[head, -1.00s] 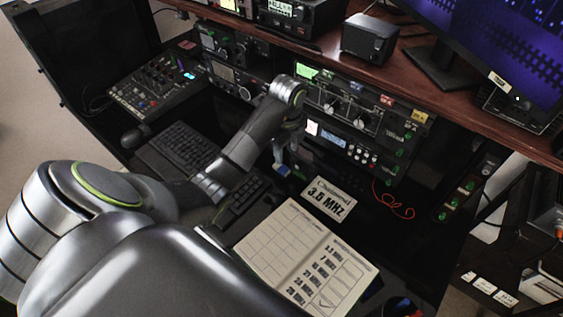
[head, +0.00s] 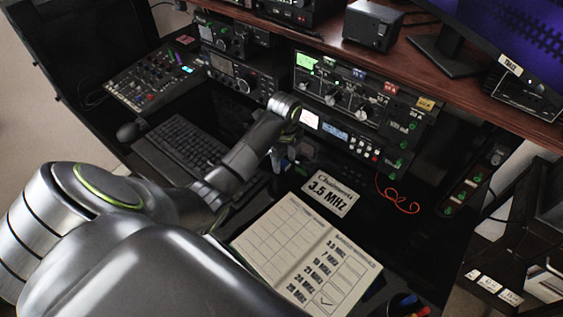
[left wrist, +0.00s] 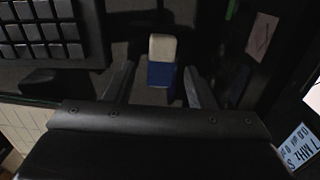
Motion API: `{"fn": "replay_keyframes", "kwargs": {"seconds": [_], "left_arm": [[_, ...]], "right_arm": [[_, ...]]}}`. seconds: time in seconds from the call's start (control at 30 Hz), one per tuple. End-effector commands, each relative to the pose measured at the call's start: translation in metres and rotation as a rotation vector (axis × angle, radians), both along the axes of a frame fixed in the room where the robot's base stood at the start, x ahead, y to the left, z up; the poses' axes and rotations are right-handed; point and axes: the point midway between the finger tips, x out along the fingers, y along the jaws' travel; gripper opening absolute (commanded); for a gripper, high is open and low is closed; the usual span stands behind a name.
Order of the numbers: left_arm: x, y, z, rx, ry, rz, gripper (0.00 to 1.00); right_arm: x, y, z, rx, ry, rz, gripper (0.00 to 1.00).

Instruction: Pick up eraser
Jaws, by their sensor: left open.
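The eraser (left wrist: 161,60) is a small block, white at one end with a blue sleeve, in the upper middle of the left wrist view. My left gripper (left wrist: 159,82) is open, with one dark finger on each side of the eraser and gaps between. I cannot tell how far the fingers reach down beside it. In the head view my left gripper (head: 284,153) is over the dark desk, left of the 3.5 MHz card (head: 331,192), and the eraser is largely hidden there. My right gripper is not in view.
A keyboard (head: 182,146) lies left of the gripper. An open notebook (head: 304,252) lies in front of it. Radio units with knobs (head: 352,100) stand close behind. A red cable (head: 398,195) lies to the right.

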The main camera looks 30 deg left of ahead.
Motion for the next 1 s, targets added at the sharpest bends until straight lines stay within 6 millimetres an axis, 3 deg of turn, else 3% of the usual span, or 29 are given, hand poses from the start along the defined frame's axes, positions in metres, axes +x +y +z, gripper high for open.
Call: {"fn": "replay_keyframes", "kwargs": {"seconds": [0.03,0.4,0.73,0.93,1.0], "left_arm": [[0.0,0.0,0.0,0.0,0.0,0.0,0.48],[0.0,0.0,0.0,0.0,-0.001,0.0,0.01],[0.001,0.0,0.01,0.0,-0.004,0.0,0.01],[0.002,0.001,0.051,0.003,-0.008,0.0,0.01],[0.0,0.0,0.067,0.0,-0.001,0.0,0.01]], "right_arm": [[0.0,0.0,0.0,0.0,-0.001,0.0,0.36],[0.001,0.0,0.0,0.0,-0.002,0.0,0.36],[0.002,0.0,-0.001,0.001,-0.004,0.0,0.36],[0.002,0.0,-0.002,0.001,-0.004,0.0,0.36],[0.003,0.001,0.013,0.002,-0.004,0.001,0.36]]}}
